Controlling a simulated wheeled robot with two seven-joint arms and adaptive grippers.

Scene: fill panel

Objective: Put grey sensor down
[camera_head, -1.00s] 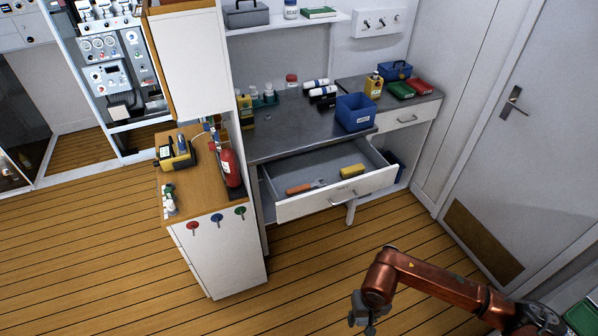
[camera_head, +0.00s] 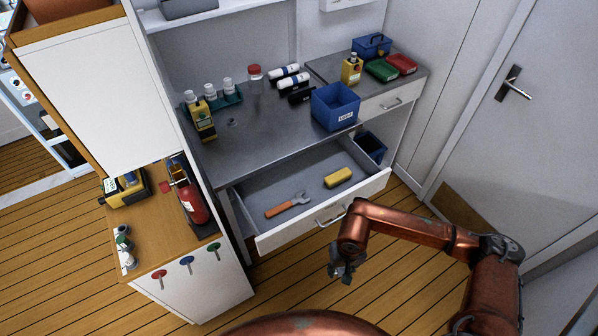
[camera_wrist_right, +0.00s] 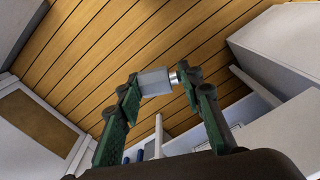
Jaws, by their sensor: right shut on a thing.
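The grey sensor (camera_wrist_right: 154,82) is a small light-grey block with a metal end, held between the green-padded fingers of my right gripper (camera_wrist_right: 160,88) in the right wrist view. In the head view my right gripper (camera_head: 343,266) hangs over the floor in front of the open drawer; the sensor is hard to make out there. My left gripper is not in view.
The steel worktop (camera_head: 250,143) carries a blue bin (camera_head: 335,106), a yellow device (camera_head: 201,120) and several bottles. A wooden-topped cabinet (camera_head: 160,235) with a red extinguisher (camera_head: 192,203) stands left. The worktop's front middle is mostly clear.

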